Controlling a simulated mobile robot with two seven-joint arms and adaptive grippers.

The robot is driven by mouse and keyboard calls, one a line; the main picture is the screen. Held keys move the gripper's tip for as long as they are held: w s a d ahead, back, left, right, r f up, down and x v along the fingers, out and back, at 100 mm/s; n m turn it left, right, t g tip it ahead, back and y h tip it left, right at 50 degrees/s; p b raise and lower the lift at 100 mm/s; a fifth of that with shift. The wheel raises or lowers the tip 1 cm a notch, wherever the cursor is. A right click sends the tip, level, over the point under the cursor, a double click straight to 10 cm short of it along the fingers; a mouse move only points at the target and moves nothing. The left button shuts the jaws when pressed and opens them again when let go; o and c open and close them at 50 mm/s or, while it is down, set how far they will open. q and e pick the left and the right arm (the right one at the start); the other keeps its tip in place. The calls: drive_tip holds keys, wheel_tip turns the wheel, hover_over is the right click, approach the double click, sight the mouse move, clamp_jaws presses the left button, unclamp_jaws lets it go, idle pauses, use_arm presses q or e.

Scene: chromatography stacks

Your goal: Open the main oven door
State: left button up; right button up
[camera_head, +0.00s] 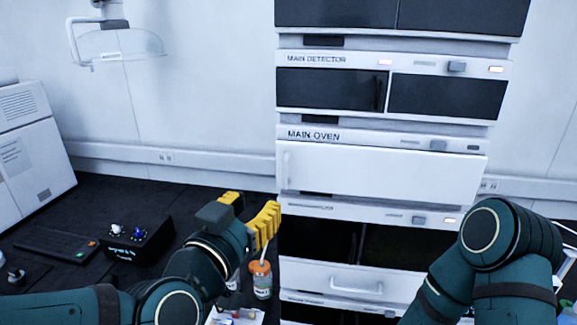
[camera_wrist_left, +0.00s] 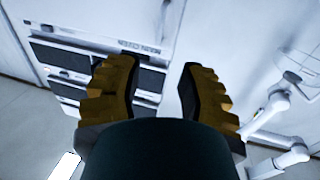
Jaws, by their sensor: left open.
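The main oven (camera_head: 313,135) is a white unit in the middle of the stack, with its name on the strip above the door. Its white door (camera_head: 390,172) looks shut, and a slim upright handle (camera_head: 287,168) shows at its left edge. My left gripper (camera_head: 250,208) has yellow fingers spread apart and is empty. It is left of and below the door handle in the head view, apart from it. In the left wrist view the open fingers (camera_wrist_left: 158,67) point towards the stack and wall. My right arm shows at lower right, but its gripper is out of view.
The main detector (camera_head: 330,90) with dark doors is above the oven. A lower unit with a drawer handle (camera_head: 356,287) is below. An orange bottle (camera_head: 261,281) stands just below my left gripper. A black box with knobs (camera_head: 138,243) is on the dark bench to the left.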

sight(284, 172)
use_arm(q)
drive_tip(key=x, duration=1.3)
drive_tip(key=shift+p, duration=0.3)
drive_tip(key=shift+o, duration=0.3)
clamp_jaws()
